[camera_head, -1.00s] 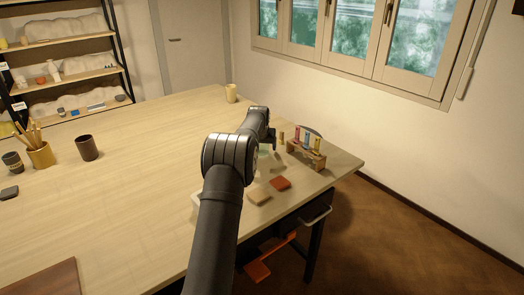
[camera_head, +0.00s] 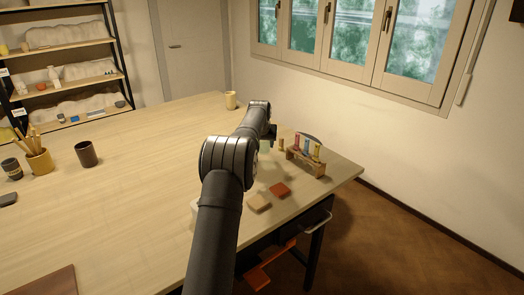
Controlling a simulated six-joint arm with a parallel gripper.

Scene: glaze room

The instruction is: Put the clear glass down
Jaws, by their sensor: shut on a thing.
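My arm reaches from the bottom of the head view over the right part of the table. My gripper (camera_head: 270,134) is at its far end, mostly hidden by my own wrist. A small pale, greenish see-through patch, the clear glass (camera_head: 265,145), shows just under it. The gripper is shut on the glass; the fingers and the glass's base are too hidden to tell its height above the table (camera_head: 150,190).
A wooden rack with coloured tubes (camera_head: 305,158) stands right of the gripper. A red tile (camera_head: 279,190) and a beige tile (camera_head: 259,202) lie nearer. A yellowish cup (camera_head: 231,100) stands at the back edge. The table's left middle is clear.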

